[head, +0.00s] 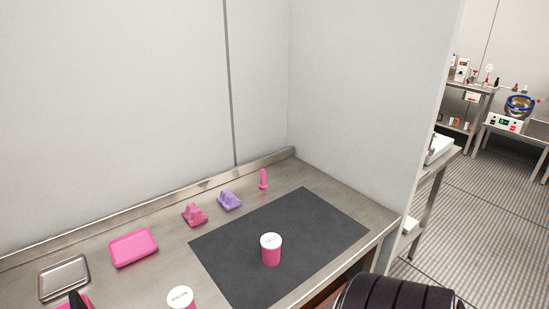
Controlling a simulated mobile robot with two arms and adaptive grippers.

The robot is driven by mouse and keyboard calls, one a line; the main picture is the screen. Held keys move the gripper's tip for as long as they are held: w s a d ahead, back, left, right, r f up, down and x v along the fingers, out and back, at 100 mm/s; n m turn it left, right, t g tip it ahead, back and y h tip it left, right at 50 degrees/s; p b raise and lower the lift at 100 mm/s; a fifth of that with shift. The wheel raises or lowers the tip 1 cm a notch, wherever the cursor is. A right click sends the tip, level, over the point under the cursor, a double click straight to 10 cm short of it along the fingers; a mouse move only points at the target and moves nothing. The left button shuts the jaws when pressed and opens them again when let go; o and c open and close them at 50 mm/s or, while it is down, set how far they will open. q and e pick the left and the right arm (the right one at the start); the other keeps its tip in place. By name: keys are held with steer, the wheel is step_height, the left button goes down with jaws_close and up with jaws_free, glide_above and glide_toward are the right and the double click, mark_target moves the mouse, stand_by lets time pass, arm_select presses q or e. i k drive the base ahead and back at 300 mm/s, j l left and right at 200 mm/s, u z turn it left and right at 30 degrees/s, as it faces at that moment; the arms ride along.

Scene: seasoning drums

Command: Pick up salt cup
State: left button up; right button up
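The salt cup (271,256) is pink with a white lid. The lettering on its lid looks like "SALT". It stands upright on the dark mat (322,215), right of the middle of the head view, with nothing touching it. A dark pointed shape at the bottom left edge looks like a tip of my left gripper (76,299). It is far to the left of the salt cup, and whether it is open is hidden. My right gripper is not in view.
A second white-lidded cup (181,298) stands left of the mat. Behind are a pink holder (194,214), a purple holder (229,201) and a pink upright piece (263,180). A pink tray (133,247) and a metal tray (64,278) lie left. A wall bounds the right.

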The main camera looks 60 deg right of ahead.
mark_target(271, 242)
steer(key=j+z, duration=0.1)
steer(key=z, duration=1.45)
